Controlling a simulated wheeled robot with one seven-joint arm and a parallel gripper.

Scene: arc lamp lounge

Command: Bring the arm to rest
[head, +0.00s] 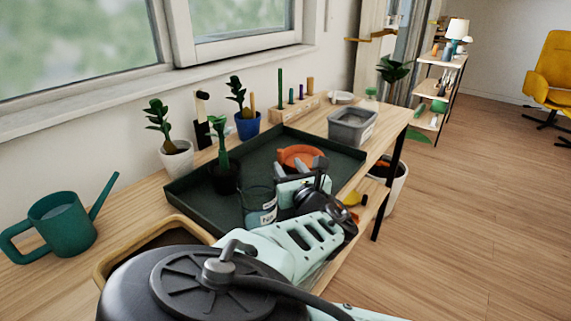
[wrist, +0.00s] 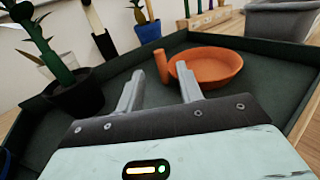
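My gripper (head: 299,170) is over the dark green tray (head: 178,198) on the wooden bench. In the wrist view its two fingers (wrist: 160,70) stand apart with nothing held between them. An orange saucer (wrist: 207,66) lies in the tray beyond the fingertips, and it also shows in the head view (head: 300,153). My arm reaches in from the front of the head view and hides part of the tray's near side.
A black-potted plant (head: 225,178) and a labelled dark container (head: 258,205) stand left of my gripper. Potted plants line the wall. A teal watering can (head: 62,228) is at left, a grey bin (head: 352,126) at the far right end. The floor at right is open.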

